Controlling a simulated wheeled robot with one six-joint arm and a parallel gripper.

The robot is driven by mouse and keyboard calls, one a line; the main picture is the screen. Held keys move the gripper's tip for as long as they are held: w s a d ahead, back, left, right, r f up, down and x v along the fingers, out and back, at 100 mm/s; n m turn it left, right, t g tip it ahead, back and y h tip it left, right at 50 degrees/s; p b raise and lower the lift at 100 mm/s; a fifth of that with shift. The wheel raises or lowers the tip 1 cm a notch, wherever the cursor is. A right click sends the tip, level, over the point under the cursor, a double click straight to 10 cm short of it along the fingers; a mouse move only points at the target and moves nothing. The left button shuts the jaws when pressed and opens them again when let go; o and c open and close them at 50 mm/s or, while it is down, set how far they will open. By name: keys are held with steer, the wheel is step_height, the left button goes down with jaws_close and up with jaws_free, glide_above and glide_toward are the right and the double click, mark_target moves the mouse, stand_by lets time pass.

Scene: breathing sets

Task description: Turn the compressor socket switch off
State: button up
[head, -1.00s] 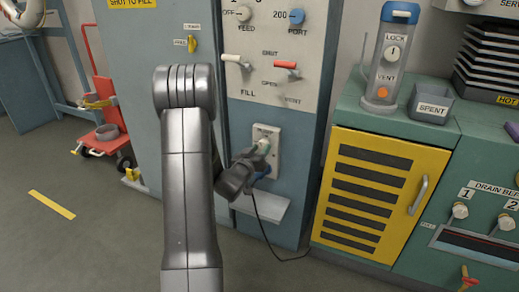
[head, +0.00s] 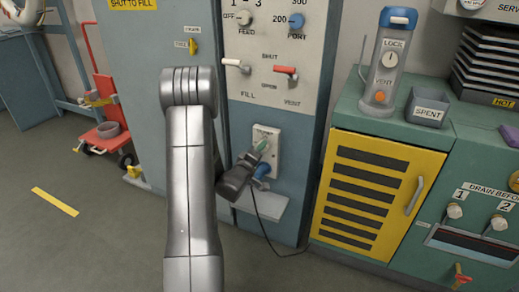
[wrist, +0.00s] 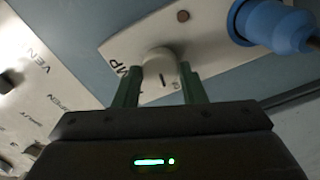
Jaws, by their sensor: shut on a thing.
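The compressor socket is a pale plate (head: 275,146) on the blue-grey cabinet front, with its label partly covered. Its switch is a small round whitish knob (wrist: 160,62) with a dark mark, seen in the wrist view. My gripper (wrist: 160,72) has its green fingers on either side of the knob and is shut on it. In the head view my gripper (head: 262,146) reaches the plate from the left and hides the knob. A blue plug (wrist: 270,22) sits in the plate beside the knob; it also shows in the head view (head: 262,171), below my fingers.
A dark cable (head: 262,228) hangs from the plug to the floor. A small grey shelf (head: 265,207) juts out below the socket. Above is a panel with a white lever (head: 235,63) and a red lever (head: 285,71). A yellow vented cabinet (head: 375,190) stands to the right.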

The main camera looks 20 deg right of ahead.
steer(key=shift+n+p, duration=0.3)
steer(key=shift+n, duration=0.8)
steer(key=o, duration=1)
steer(key=p+v, duration=0.1)
steer(key=v, duration=1.2)
steer(key=shift+s+a+p, duration=0.25)
steer(key=shift+p, duration=0.1)
steer(key=shift+w+d, duration=0.1)
